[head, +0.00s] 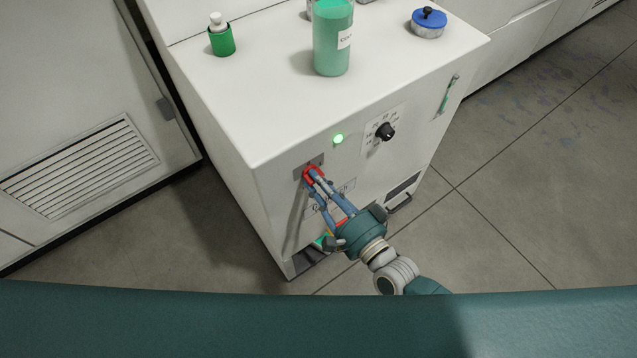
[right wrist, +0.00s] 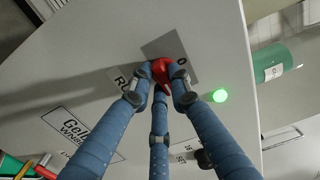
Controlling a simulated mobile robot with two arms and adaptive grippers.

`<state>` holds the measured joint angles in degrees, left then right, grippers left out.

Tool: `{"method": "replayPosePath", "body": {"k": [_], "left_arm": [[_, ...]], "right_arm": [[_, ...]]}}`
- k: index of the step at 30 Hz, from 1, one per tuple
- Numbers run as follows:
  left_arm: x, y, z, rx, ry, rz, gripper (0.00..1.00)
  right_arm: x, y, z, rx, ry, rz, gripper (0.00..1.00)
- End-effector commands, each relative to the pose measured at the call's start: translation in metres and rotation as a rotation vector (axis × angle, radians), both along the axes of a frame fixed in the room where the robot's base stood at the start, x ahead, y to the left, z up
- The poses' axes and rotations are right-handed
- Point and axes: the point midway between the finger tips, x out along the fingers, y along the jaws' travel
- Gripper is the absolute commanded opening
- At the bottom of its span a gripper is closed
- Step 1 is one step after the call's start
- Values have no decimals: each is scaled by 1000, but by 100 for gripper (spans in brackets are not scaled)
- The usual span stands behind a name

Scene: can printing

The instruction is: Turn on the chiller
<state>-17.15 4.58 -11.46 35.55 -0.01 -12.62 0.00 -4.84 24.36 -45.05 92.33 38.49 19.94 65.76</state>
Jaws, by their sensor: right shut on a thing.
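The chiller appears to be the white cabinet (head: 250,120) in the middle of the head view. On its front is a red switch (head: 309,173) on a grey plate, and a round light (head: 338,139) beside it glows green. In the right wrist view the red switch (right wrist: 161,70) sits between my fingertips, and the green light (right wrist: 220,96) is lit to its right. My right gripper (head: 314,177) is shut on the red switch. The fingers partly hide the switch and the label below. My left gripper is not in view.
A black dial (head: 385,131) is on the cabinet's front, right of the light. On top stand a green bottle (head: 221,40), a large jar of green liquid (head: 332,40) and a blue lidded dish (head: 428,23). Another white cabinet (head: 80,100) stands left. Open floor (head: 500,180) lies right.

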Motion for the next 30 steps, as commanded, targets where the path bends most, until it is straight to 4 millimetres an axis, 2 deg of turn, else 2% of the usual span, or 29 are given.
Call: {"method": "replayPosePath", "body": {"k": [17,18,21,30], "left_arm": [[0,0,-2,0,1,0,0],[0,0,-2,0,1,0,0],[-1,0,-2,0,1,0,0],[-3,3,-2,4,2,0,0]], "right_arm": [[0,0,-1,29,23,0,0],[0,0,-1,29,23,0,20],[0,0,-1,28,23,0,38],[-1,-1,0,28,21,0,38]]}}
